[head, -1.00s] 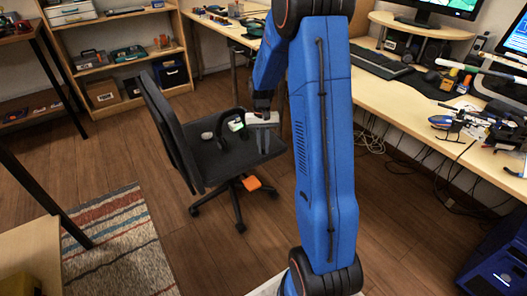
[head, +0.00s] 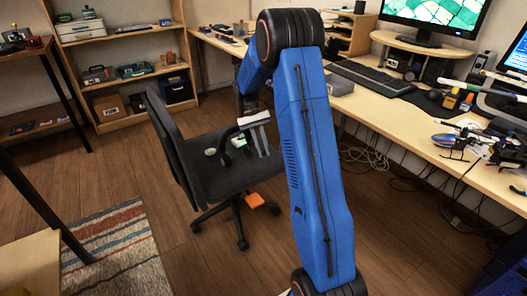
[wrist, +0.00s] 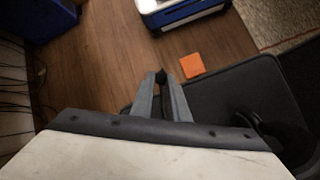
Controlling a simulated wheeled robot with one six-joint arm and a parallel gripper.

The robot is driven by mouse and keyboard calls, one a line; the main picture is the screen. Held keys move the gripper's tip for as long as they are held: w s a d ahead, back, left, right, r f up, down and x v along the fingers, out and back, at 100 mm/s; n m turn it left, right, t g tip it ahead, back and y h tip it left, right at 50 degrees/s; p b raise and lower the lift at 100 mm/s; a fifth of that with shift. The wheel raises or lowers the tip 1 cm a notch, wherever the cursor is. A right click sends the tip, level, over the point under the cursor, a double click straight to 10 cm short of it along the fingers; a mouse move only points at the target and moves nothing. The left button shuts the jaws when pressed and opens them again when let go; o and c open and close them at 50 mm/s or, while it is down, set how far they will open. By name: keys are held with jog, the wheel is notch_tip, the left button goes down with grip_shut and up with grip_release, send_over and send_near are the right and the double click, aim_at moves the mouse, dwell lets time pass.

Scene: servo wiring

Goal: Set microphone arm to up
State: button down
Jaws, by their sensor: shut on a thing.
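A dark headset-like thing (head: 226,152) with a curved black band lies on the black chair seat in the head view. A rounded black part (wrist: 262,130) shows on the seat in the wrist view, right of my fingers. The microphone arm cannot be made out clearly. My gripper (head: 263,154) points down at the right side of the seat, right of the headset. In the wrist view my gripper (wrist: 162,80) has its grey fingers drawn together on a small dark thing at the tips, too small to identify. My gripper's pale body covers the bottom of that view.
The office chair (head: 168,130) stands on the wooden floor. An orange square (head: 254,200) lies on the chair's base or the floor near it. The desk (head: 400,110) at right carries a keyboard, a monitor and a toy helicopter. A striped rug (head: 115,245) lies at left.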

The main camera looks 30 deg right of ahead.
jog(key=c, duration=1.7)
grip_release()
jog(key=v, duration=1.7)
jog(key=shift+w+r, duration=0.1)
jog(key=shift+r, duration=0.05)
